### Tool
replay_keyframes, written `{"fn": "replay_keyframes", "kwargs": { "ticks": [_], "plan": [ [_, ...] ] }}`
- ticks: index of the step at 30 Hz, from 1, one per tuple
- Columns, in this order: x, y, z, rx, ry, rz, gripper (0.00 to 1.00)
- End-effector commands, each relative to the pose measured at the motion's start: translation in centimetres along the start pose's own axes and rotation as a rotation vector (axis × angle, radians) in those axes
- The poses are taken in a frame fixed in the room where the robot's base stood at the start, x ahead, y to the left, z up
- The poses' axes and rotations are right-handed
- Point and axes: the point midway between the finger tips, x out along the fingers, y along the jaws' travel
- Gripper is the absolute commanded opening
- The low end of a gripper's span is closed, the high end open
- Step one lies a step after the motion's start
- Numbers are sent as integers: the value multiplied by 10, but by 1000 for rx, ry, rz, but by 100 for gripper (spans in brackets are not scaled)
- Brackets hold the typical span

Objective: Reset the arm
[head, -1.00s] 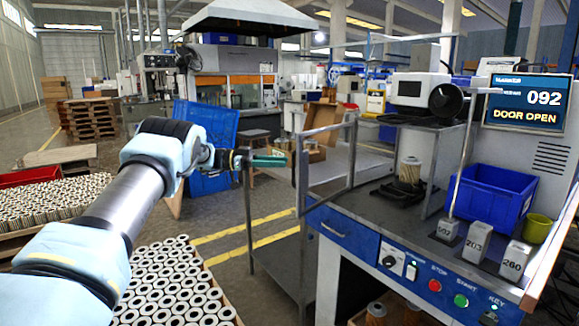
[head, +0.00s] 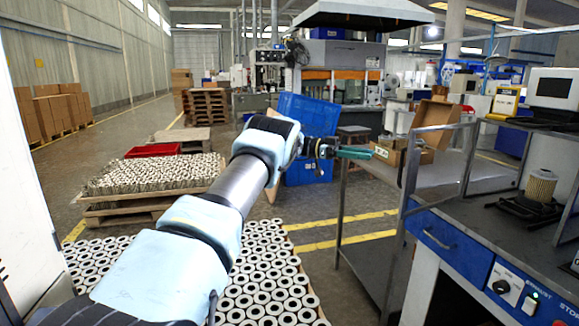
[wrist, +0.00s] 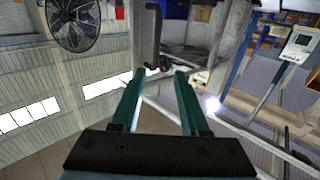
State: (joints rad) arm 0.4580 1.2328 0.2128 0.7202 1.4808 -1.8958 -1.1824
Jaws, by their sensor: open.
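My gripper (head: 356,153) is stretched out to the right at the end of my arm in the head view, above the grey side table by the workbench. In the wrist view my gripper (wrist: 157,75) shows its two green fingers apart, with nothing held between them. A filter cartridge (head: 540,186) stands upright in a dark fixture (head: 527,208) on the workbench, well to the right of my gripper.
A pallet of several filter cartridges (head: 262,268) stands below my arm, with another stack (head: 150,173) behind. A metal frame (head: 437,165) rises at the workbench's left end. A blue crate (head: 305,118) leans behind my gripper. Grey floor is clear at the left.

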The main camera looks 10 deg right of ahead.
Motion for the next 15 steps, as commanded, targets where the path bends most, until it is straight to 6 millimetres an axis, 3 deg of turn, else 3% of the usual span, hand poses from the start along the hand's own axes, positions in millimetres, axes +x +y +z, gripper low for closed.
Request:
{"fn": "replay_keyframes", "kwargs": {
  "ticks": [4,7,11,13,15],
  "plan": [
    [-21,-25,-35,59,44,-192,45],
    [-59,-55,-74,116,81,-470,45],
    [-136,-77,-116,138,84,-900,45],
    [-181,-74,-125,108,53,-1120,45],
    [-224,-58,-125,48,2,-1324,45]
  ]
}}
